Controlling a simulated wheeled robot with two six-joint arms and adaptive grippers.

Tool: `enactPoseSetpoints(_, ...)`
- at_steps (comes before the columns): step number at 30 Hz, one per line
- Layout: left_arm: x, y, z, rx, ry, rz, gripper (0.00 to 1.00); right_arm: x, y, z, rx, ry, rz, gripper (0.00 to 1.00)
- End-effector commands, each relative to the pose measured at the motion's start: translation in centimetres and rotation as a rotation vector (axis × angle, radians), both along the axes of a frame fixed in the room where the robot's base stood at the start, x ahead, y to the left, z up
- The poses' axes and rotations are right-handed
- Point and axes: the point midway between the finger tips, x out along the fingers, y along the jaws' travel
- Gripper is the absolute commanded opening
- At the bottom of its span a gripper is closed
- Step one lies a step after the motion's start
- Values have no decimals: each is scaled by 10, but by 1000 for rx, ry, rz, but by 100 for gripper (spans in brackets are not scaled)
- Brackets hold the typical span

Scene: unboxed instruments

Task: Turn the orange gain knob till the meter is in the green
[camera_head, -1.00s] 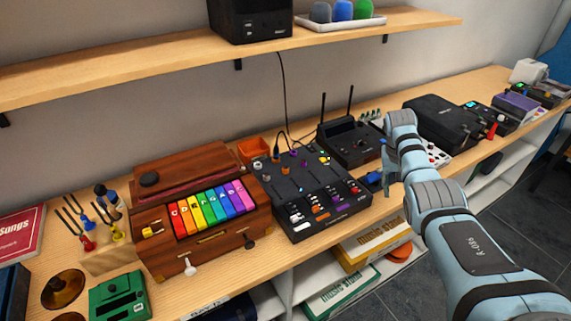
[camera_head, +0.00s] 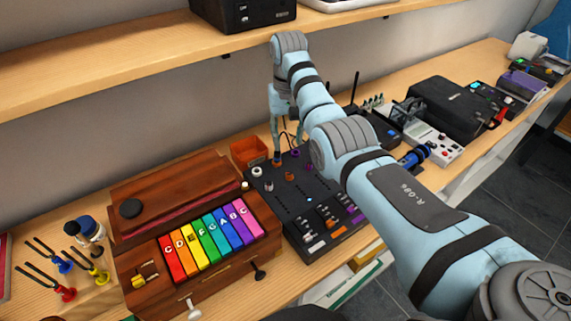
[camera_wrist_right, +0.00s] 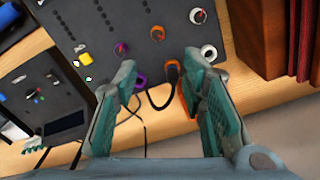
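The black mixer (camera_head: 292,211) sits on the shelf right of the wooden xylophone box. An orange knob (camera_head: 277,161) is at its back edge and another orange knob (camera_head: 289,176) is nearer. In the right wrist view, an orange-ringed knob (camera_wrist_right: 175,68) and a purple-ringed one (camera_wrist_right: 140,84) lie between the fingertips. My right gripper (camera_head: 284,140) is over the mixer's back edge with fingers pointing down; it also shows in the right wrist view (camera_wrist_right: 160,66), open and empty. I cannot make out a meter reading; my arm hides part of the mixer. My left gripper is out of view.
A dark cable (camera_wrist_right: 150,100) runs near the fingers in the right wrist view. The upper shelf (camera_head: 130,82) overhangs behind.

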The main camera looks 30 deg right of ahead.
Motion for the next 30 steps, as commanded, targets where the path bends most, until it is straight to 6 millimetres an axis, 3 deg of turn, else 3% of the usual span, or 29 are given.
enactPoseSetpoints(6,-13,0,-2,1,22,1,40,-1,0,-65,1,6,0,38)
enactPoseSetpoints(12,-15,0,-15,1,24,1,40,-1,-1,-112,0,3,-3,38)
enactPoseSetpoints(16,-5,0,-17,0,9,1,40,-2,-2,-122,-1,1,-5,38)
enactPoseSetpoints(23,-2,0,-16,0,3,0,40,-1,-3,-121,-1,0,-5,38)
enactPoseSetpoints(30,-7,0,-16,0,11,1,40,-1,-3,-121,-1,0,-5,0)
